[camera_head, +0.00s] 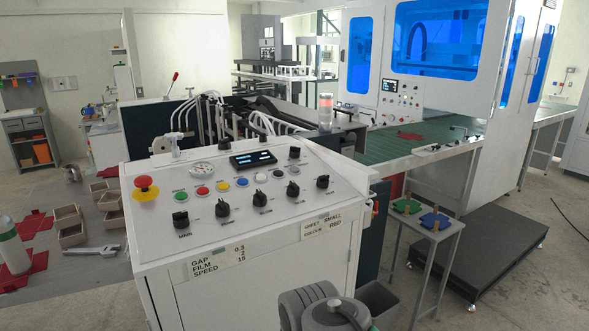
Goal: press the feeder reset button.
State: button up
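A white control console (230,235) with a sloped top fills the middle of the head view. A row of small round buttons crosses its panel: a green button (180,195), a red button (203,190), a yellow button (222,186), a blue button (242,183) and paler ones to the right. The labels above them are too small to read, so I cannot tell which is the feeder reset. A red mushroom button (146,184) on a yellow base sits at the panel's left. My gripper is not in view; grey parts of my arm show at the bottom.
Several black knobs (222,209) stand in front of the buttons. A small display (253,159) and a gauge (202,170) lie behind them. A small side table (413,215) with coloured pads is right of the console. A grey mat with bins and a wrench (93,250) lies left.

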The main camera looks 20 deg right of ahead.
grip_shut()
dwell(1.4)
